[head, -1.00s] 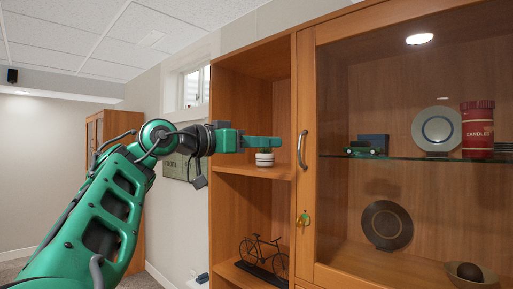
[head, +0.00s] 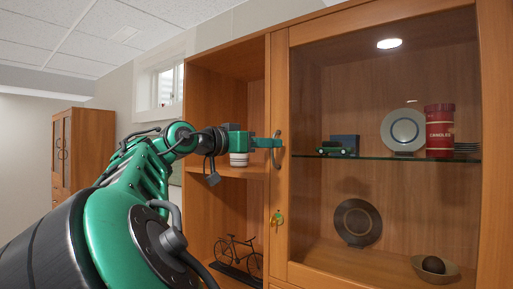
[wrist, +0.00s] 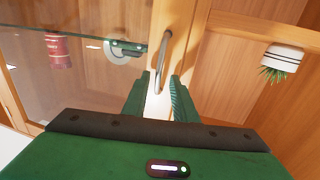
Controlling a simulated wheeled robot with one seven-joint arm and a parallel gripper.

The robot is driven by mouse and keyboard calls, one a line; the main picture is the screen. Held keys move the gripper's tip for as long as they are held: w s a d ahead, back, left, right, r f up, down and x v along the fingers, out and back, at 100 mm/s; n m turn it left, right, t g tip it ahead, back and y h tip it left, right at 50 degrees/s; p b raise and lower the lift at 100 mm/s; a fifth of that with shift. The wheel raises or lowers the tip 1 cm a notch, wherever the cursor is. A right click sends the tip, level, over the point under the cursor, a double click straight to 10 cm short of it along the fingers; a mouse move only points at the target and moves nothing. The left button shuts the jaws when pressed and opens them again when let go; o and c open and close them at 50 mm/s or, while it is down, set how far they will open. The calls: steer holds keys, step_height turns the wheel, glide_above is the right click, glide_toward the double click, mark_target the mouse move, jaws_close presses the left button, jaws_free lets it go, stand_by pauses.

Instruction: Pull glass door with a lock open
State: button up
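The glass door (head: 280,245) is a wooden frame around a clear pane, and it looks closed on the cabinet. A curved metal handle (head: 276,149) stands on its left stile. It also shows in the wrist view (wrist: 162,58). A brass lock with a key (head: 277,217) sits below the handle. My green gripper (head: 274,143) is at the handle. I cannot tell whether either finger touches the handle.
Behind the glass are a toy car (head: 335,148), plates, a red candle tin (head: 439,131) and a bowl (head: 435,268). Open shelves to the left hold a potted plant (wrist: 283,58) and a bicycle model (head: 238,256). Another wooden cabinet (head: 85,150) stands further left.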

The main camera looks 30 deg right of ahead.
jaws_close()
